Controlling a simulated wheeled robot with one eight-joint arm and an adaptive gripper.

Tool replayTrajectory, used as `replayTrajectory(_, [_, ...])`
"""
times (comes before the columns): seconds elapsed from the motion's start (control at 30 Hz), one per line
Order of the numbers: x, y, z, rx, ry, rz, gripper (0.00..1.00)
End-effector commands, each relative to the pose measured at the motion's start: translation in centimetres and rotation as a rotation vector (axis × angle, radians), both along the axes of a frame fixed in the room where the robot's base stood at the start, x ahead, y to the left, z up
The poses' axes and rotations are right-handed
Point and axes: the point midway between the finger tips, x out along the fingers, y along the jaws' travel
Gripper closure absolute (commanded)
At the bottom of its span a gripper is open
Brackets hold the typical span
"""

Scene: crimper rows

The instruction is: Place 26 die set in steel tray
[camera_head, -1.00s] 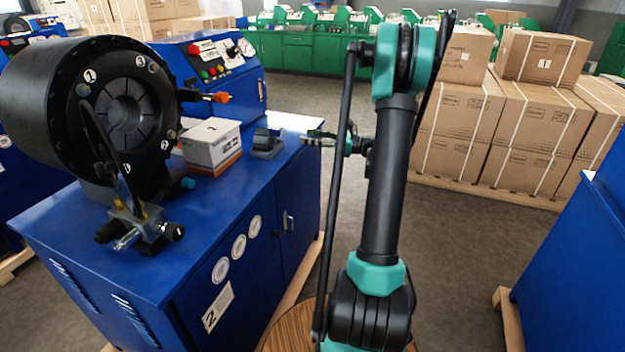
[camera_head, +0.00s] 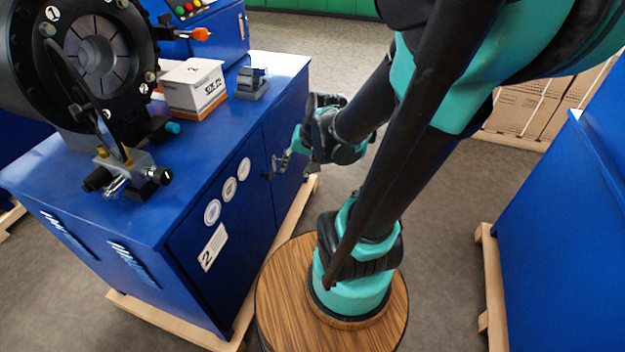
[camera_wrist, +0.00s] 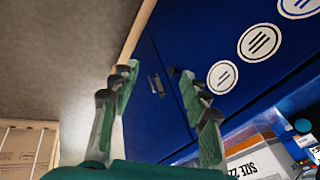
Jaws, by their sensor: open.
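My gripper (camera_head: 284,162) is open and empty in front of the blue cabinet's door. In the wrist view its two fingers (camera_wrist: 159,76) stand apart, with the metal door handle (camera_wrist: 156,85) appearing between them. I cannot tell whether they touch it. The cabinet door (camera_wrist: 155,125) looks shut. In the head view the gripper partly covers the handle area. I make out neither a 26 die set nor a steel tray in these views.
Another blue cabinet (camera_head: 560,220) stands at right. Grey floor (camera_head: 440,190) lies between.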

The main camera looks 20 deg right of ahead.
Motion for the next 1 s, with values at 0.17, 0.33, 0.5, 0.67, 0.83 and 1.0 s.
replayTrajectory(0.17, [-3.8, -2.1, -1.4, -0.236, -0.04, 0.213, 0.54])
replayTrajectory(0.33, [-4.8, -3.1, -1.7, -0.322, -0.05, 0.291, 0.54])
replayTrajectory(0.5, [-4.8, -3.1, -1.7, -0.329, -0.05, 0.296, 0.54])
replayTrajectory(0.67, [-4.8, -3.1, -1.7, -0.327, -0.049, 0.295, 0.54])
replayTrajectory(0.83, [-4.8, -3.1, -1.7, -0.327, -0.049, 0.295, 0.54])
replayTrajectory(1.0, [-4.8, -3.1, -1.7, -0.327, -0.049, 0.295, 0.54])
